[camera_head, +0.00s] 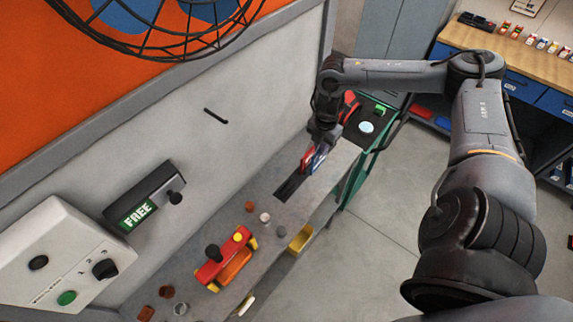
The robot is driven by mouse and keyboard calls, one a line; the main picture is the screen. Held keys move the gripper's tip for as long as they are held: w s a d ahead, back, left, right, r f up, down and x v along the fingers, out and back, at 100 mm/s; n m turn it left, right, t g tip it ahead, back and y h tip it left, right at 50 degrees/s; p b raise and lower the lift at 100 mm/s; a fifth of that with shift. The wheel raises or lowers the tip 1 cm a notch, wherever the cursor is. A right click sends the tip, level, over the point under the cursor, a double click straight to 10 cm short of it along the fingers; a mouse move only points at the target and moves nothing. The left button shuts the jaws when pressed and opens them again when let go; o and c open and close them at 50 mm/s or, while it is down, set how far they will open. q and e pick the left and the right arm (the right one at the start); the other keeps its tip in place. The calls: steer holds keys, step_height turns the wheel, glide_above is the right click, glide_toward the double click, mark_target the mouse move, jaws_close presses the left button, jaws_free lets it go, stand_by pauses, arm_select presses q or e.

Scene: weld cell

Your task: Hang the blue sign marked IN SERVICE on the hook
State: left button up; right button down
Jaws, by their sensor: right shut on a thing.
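The blue sign (319,159) is at the tip of my right gripper (321,143), beside a red sign (306,160). My right gripper points down and is shut on the blue sign; the lettering is too small to read. Both signs are above a dark slotted holder (290,187) on the grey ledge; I cannot tell whether the blue one still touches it. The hook (215,117), a short black peg, sticks out of the pale wall to the left and is empty. My left gripper is not in view.
A black box with a lit FREE display (137,214) and a white control box (60,255) are on the wall at left. A red and yellow tool (226,262) and small cups are on the ledge (285,212). A fan cage (165,35) is above.

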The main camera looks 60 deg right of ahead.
steer(key=shift+a, duration=0.1)
steer(key=w+a+f+p, duration=0.4)
steer(key=w+a+f, duration=0.4)
steer(key=f, duration=0.2)
steer(key=shift+f, duration=0.3)
steer(key=shift+w+f, duration=0.1)
stand_by(0.3)
steer(key=c, duration=1.2)
jaws_free()
steer(key=shift+f, duration=0.1)
